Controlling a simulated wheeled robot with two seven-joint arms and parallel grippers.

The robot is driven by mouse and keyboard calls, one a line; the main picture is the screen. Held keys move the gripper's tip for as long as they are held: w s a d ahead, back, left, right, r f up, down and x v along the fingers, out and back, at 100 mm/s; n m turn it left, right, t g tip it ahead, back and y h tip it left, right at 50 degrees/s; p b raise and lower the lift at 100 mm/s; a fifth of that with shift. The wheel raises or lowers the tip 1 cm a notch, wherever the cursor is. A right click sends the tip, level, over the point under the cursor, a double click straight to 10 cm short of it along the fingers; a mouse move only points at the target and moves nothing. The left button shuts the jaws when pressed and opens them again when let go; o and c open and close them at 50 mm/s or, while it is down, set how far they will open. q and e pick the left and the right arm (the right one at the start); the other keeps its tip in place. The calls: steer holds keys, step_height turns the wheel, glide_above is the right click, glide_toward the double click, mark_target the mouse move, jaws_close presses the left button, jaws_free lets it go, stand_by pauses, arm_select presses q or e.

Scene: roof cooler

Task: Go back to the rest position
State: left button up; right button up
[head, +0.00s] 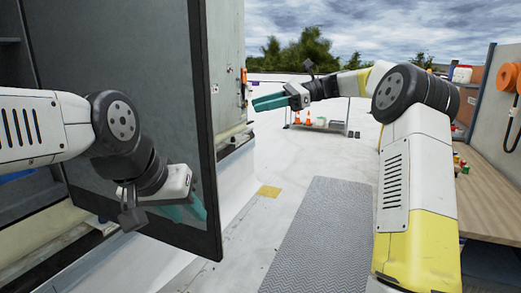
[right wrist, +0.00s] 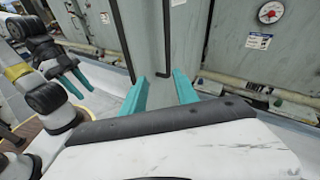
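My left gripper (head: 187,210), with teal fingers, reaches in from the left in front of the large dark-framed panel (head: 213,150) of the cooler. I cannot tell whether it touches the panel. It also shows at the left of the right wrist view (right wrist: 76,80), its two fingers apart with nothing seen between them. My right gripper (head: 269,102) is raised to the right of the panel and points left. In the right wrist view its teal fingers (right wrist: 160,92) are spread apart and empty, facing the pale grey cabinet wall (right wrist: 185,30).
A wooden workbench (head: 490,195) with small items stands at the right. A grey ribbed mat (head: 322,235) and a yellow patch (head: 269,191) lie on the pale roof floor. The middle floor is clear.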

steer(key=s+a+f+n+t+h, duration=0.1)
steer(key=s+f+n+t+h, duration=0.2)
steer(key=s, duration=0.5)
steer(key=s+d+f+n+t+h, duration=0.2)
steer(key=s+d+f+n+h, duration=0.1)
steer(key=s, duration=0.5)
steer(key=s+d+f+n+t+h, duration=0.1)
steer(key=s+d+f+n+h, duration=0.2)
steer(key=s+d+f+n, duration=0.2)
steer(key=s+d+f+n+t+h, duration=0.2)
steer(key=s+d+f+n+h, duration=0.2)
steer(key=s, duration=0.6)
steer(key=d, duration=0.2)
steer(key=shift+s+d+t, duration=0.3)
steer(key=shift+s, duration=0.05)
